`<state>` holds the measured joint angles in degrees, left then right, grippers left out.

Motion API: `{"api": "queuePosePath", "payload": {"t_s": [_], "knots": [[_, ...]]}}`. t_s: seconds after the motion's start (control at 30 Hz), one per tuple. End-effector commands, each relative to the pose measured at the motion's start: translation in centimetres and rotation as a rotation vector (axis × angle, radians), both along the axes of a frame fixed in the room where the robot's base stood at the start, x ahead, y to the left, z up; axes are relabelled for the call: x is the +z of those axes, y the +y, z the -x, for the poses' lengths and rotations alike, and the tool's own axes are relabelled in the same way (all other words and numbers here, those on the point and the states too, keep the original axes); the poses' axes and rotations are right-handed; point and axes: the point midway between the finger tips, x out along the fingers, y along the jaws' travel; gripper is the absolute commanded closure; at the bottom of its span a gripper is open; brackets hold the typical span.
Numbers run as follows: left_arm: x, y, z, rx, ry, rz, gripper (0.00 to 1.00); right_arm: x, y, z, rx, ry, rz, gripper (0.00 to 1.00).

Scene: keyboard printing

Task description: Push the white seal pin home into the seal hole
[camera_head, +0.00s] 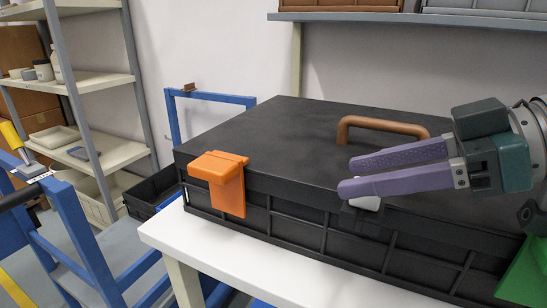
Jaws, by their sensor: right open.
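A black lidded crate (263,140) stands on a white table (200,240). A small white piece, which looks like the seal pin (368,203), shows at the crate's front upper edge, just below my right gripper's lower finger. That finger partly covers it, and I cannot tell how far it sits in. The seal hole is hidden. My right gripper (348,176) comes in from the right, with its two purple fingers spread apart and nothing visible between them. I cannot tell whether the lower finger touches the white piece. My left gripper is not in view.
An orange clip (228,186) hangs over the crate's front left edge. A brown handle (384,124) rises from the lid behind my fingers. A green piece (524,277) is at lower right. A blue frame cart (75,225) and shelves (100,84) stand left. The lid's left half is clear.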

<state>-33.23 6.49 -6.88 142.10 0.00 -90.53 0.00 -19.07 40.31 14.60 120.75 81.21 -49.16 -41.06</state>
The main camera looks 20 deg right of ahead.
Motion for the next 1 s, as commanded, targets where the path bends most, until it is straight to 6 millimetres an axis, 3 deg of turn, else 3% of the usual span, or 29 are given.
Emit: {"api": "queuePosePath", "payload": {"t_s": [0.27, 0.7, 1.0], "knots": [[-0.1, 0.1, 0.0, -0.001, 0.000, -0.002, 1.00, 0.2, -0.7, 0.8, -0.002, 0.004, 0.002, 0.47], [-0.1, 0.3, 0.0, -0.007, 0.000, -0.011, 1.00, 3.6, -4.9, 5.7, -0.003, 0.001, 0.000, 0.47], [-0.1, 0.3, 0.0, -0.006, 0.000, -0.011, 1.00, 4.3, -5.8, 6.8, 0.000, -0.001, 0.001, 0.47]]}}
